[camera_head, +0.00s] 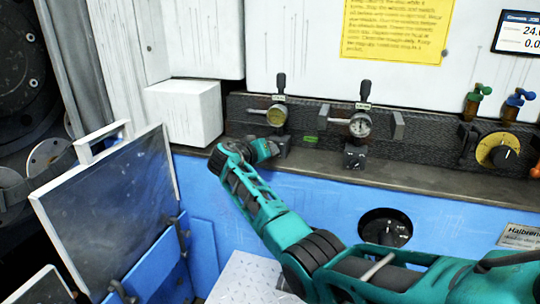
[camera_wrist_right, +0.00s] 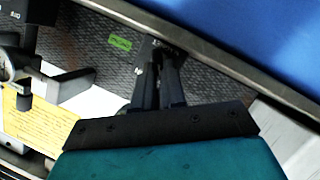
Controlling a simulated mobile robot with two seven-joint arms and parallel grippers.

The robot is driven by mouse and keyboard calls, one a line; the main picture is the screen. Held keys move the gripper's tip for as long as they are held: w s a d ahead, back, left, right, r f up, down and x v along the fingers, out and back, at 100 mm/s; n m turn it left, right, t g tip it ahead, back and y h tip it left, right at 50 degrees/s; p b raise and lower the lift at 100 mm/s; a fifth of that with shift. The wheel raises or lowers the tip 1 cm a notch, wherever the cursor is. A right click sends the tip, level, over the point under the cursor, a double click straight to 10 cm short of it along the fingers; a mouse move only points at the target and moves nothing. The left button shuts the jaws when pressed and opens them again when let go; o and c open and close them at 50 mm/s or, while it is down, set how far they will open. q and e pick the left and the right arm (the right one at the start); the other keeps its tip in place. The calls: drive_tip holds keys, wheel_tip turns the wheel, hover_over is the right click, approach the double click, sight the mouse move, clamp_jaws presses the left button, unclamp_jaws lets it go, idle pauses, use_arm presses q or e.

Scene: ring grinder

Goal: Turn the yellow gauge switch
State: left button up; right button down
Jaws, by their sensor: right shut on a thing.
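The gauge with the yellow face (camera_head: 277,115) is mounted on the dark panel left of centre in the head view, with a black lever above it. Its small dark switch (camera_head: 284,142) sits just below it at the panel's lower edge. My right gripper (camera_head: 272,149) reaches this switch from the left and is shut on it. In the right wrist view the dark fingers (camera_wrist_right: 163,65) close together at the switch (camera_wrist_right: 148,50), whose exact turn angle I cannot tell. My left gripper is not in view.
A white-faced gauge (camera_head: 360,125) with its own switch (camera_head: 354,157) stands to the right. A yellow dial (camera_head: 497,150) and green and blue valves are farther right. A white box (camera_head: 194,113) is close at the left. A hinged panel (camera_head: 108,200) stands at lower left.

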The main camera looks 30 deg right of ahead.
drive_tip(key=shift+w+f+n+h+b, duration=0.15)
drive_tip(key=shift+n+h+b, duration=0.2)
drive_tip(key=shift+n, duration=0.35)
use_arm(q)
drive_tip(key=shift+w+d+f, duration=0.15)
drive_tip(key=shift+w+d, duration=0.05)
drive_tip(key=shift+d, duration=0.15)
use_arm(e)
drive_tip(key=shift+a+g, duration=0.1)
drive_tip(key=shift+g, duration=0.2)
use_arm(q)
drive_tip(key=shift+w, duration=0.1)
use_arm(e)
drive_tip(key=c, duration=1.5)
unclamp_jaws()
use_arm(q)
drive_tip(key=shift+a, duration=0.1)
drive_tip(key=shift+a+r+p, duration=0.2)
drive_tip(key=shift+p, duration=0.25)
use_arm(e)
drive_tip(key=v, duration=1.3)
